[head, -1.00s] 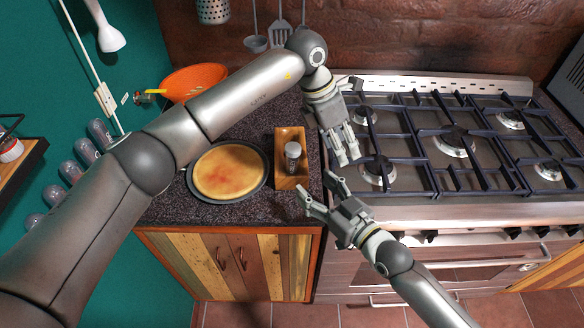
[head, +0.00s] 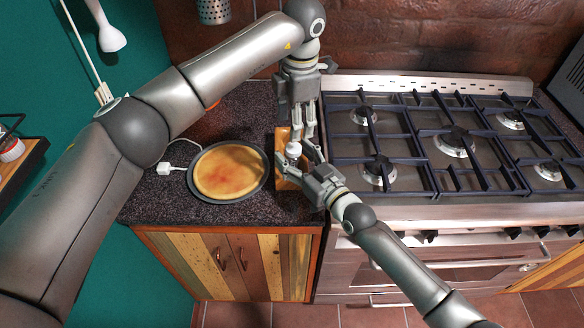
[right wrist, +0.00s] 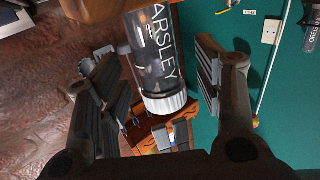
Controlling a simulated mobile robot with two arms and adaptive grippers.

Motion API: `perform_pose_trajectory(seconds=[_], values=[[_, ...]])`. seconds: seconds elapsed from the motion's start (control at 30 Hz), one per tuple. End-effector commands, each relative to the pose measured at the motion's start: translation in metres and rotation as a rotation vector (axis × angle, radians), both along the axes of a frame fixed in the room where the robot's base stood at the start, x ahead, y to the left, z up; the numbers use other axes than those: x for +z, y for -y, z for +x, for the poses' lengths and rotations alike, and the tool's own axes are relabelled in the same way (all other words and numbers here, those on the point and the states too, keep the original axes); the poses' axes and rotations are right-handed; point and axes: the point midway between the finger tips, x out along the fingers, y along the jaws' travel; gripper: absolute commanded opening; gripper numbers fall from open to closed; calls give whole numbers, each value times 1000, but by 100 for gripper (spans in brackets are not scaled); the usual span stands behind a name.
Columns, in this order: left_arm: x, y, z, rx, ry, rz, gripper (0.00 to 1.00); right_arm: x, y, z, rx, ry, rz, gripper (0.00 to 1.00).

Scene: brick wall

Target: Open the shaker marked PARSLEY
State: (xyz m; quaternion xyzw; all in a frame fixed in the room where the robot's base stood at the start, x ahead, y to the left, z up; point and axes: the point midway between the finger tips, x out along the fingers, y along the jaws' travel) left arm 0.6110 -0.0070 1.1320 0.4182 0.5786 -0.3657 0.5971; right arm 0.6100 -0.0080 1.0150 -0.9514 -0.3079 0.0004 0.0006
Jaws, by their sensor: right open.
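The PARSLEY shaker (right wrist: 160,55) is a clear cylinder with white lettering, partly legible, and a pale ridged cap (right wrist: 166,103). In the head view the shaker (head: 293,150) stands on a small wooden tray (head: 284,183), with mainly its top showing. My right gripper (head: 308,165) is open, its fingers on either side of the shaker; in the right wrist view there are gaps between fingers and shaker. My left gripper (head: 303,132) points down just behind the shaker's top. Whether its fingers touch the cap is unclear.
A pizza-like flat round in a dark pan (head: 228,172) lies left of the tray. A gas stove (head: 440,150) with raised grates stands close on the right. A white plug (head: 164,168) with a cable lies at the left. An orange bowl is mostly hidden behind my left arm.

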Motion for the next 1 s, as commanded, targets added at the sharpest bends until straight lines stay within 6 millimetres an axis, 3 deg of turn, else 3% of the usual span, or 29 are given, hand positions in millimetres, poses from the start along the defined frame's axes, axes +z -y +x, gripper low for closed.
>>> perform_pose_trajectory(seconds=[0.43,0.9,0.97,1.0], values=[[0,0,0,0,-1,-1,52,0,-6,8,1,1,-1,59],[0,0,0,0,-1,-1,52,0,-6,8,1,1,-1,0],[0,0,0,0,-1,-1,52,0,-6,8,1,1,-1,0],[0,0,0,0,-1,-1,52,0,-6,8,1,1,-1,34]])
